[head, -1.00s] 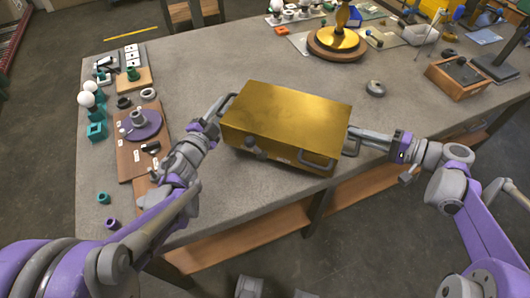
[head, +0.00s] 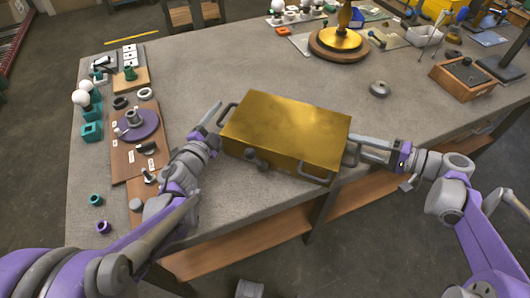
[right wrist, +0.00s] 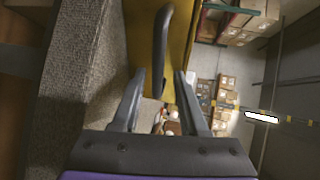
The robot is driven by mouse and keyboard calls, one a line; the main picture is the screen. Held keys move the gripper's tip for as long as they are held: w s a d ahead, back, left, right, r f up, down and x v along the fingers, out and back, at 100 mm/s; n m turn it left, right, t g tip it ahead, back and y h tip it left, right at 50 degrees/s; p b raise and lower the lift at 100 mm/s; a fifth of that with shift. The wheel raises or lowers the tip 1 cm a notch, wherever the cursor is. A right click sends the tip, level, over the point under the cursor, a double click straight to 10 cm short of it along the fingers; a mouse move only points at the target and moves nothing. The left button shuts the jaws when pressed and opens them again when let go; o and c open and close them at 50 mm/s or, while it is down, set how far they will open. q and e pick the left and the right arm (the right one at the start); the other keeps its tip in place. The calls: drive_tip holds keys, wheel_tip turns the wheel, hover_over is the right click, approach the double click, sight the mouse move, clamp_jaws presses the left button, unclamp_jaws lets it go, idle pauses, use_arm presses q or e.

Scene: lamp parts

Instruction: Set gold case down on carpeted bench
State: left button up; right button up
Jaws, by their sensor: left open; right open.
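The gold case (head: 290,125) lies flat, lid up, at the front edge of the grey carpeted bench (head: 215,215) and appears to rest on it. It has a dark handle at each end and a dark latch and a handle on its front side. My left gripper (head: 211,116) is open beside the left end handle (head: 227,114), apart from it. My right gripper (head: 362,143) is open at the right end. In the right wrist view, the case's end handle (right wrist: 160,50) lies between the spread fingers (right wrist: 160,92). The case's underside is hidden.
A wooden board with a purple disc (head: 141,127) and small parts lies left of my left gripper. White globes on teal bases (head: 85,100) stand at the far left. A lamp base (head: 338,45) stands behind the case. A small round grey part (head: 380,88) lies behind right.

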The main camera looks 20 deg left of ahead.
use_arm(q)
drive_tip(key=shift+o, duration=0.4)
wheel_tip(320, 180, up, 10)
drive_tip(key=shift+r, duration=0.1)
idle(0.4)
use_arm(e)
drive_tip(key=o, duration=0.4)
drive_tip(key=v, duration=1.2)
